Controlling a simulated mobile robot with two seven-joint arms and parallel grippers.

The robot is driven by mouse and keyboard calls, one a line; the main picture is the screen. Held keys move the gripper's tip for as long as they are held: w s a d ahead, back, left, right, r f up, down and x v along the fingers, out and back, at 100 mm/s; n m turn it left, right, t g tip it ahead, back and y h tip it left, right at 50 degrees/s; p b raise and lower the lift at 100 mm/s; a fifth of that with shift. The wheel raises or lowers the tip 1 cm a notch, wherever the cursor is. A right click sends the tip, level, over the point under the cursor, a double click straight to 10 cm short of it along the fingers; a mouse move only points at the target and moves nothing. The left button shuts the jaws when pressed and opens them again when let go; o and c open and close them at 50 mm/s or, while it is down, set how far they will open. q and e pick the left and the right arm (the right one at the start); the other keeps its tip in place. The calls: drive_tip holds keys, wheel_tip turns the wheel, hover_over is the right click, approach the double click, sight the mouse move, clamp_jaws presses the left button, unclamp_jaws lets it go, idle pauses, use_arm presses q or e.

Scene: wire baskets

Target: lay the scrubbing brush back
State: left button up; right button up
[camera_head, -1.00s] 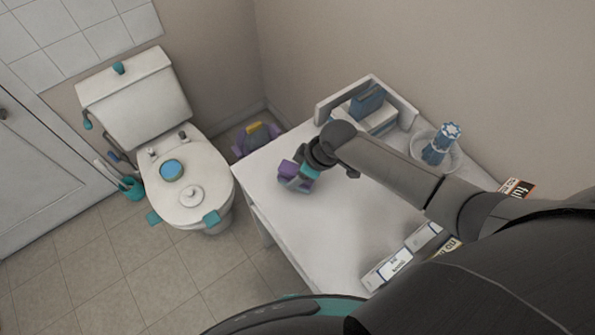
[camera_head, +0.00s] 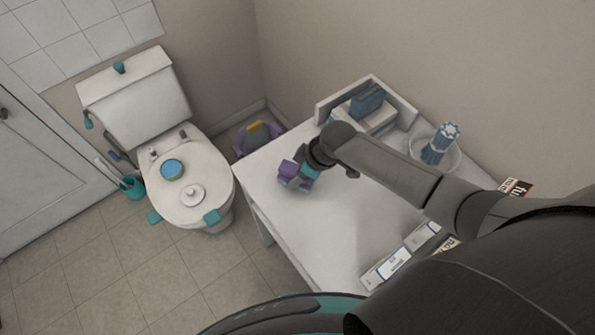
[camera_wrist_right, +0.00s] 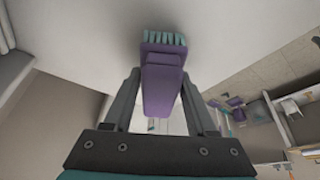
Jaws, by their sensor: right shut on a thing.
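The scrubbing brush (camera_wrist_right: 162,82) is purple with teal bristles at its far end in the right wrist view. My right gripper (camera_wrist_right: 160,95) is shut on its purple body, with one dark finger on each side. In the head view the brush (camera_head: 288,170) shows as a small purple shape at the tip of my right gripper (camera_head: 300,172), over the far left part of the white table (camera_head: 310,225). I cannot tell whether the brush touches the tabletop. My left gripper is not in view.
A purple basket (camera_head: 242,145) with a yellow thing stands on the floor behind the table. A white holder (camera_head: 392,92) with blue items and a bowl (camera_head: 448,163) stand at the table's back. Boxes (camera_head: 385,268) lie at the right. A toilet (camera_head: 186,205) stands left.

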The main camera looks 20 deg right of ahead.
drive_tip(key=shift+f+b, duration=0.45)
drive_tip(key=shift+f, duration=0.15)
idle(0.9)
drive_tip(key=o, duration=1.3)
drive_tip(key=shift+p+v, duration=2.75)
drive_tip(key=shift+p, duration=0.3)
drive_tip(key=shift+p+v, duration=0.55)
drive_tip(key=shift+v, duration=0.65)
drive_tip(key=shift+r, duration=0.1)
